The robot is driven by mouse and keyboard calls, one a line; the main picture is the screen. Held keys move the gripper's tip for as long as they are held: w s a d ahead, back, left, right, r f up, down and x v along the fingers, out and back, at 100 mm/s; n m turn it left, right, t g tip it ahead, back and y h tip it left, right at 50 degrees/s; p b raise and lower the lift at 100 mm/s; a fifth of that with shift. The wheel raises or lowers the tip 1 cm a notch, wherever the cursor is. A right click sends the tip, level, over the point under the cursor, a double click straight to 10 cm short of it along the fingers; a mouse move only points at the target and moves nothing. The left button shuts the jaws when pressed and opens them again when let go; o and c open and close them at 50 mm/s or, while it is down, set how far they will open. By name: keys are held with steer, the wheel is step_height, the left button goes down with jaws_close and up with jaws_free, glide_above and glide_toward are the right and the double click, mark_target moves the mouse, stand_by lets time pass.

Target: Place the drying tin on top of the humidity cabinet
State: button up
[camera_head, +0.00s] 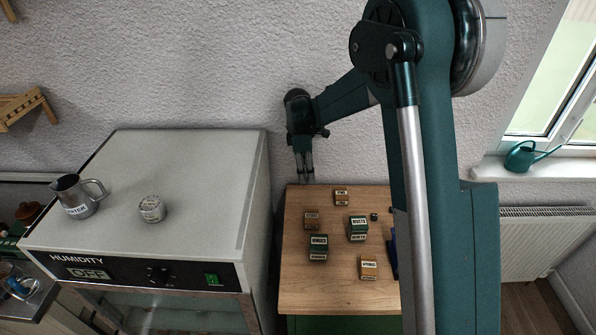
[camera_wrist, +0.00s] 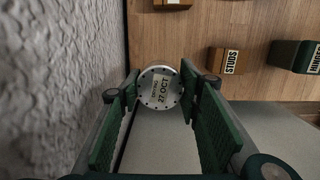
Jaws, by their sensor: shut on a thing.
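My gripper (camera_head: 306,178) is near the wall, at the back left edge of the wooden bench. In the wrist view my gripper (camera_wrist: 159,84) is shut on a round silver drying tin (camera_wrist: 161,88), with its "27 OCT" label facing the camera. I cannot make out this tin in the head view. The humidity cabinet (camera_head: 190,165) is the large pale box to the left of my gripper, with a flat top and a black "HUMIDITY" front panel. The held tin is apart from the cabinet top seen in the head view.
On the cabinet top stand a steel pitcher (camera_head: 78,197) at the left and another small round tin (camera_head: 152,208) near the middle. The top's right and back parts are clear. Several labelled blocks sit on the wooden bench (camera_head: 290,270). The textured wall (camera_wrist: 45,90) is close.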

step_height(320, 180, up, 33)
steer(key=s+a+n+p, duration=0.1)
steer(key=s+a+p, duration=0.4)
steer(key=s+a, duration=1)
steer(key=s+a+n+p, duration=0.1)
steer(key=s+a+p, duration=0.4)
steer(key=s+a, duration=1.05)
steer(key=shift+s+d+f, duration=0.35)
steer(key=shift+s+f, duration=0.1)
steer(key=shift+f, duration=0.35)
steer(key=shift+s+d+f, duration=0.3)
steer(key=shift+s+f, duration=0.1)
steer(key=shift+f, duration=0.35)
steer(key=shift+s+d+f, duration=0.35)
steer(key=shift+s+f, duration=0.1)
steer(key=shift+f, duration=0.35)
steer(key=shift+f, duration=0.1)
steer(key=shift+f, duration=2.85)
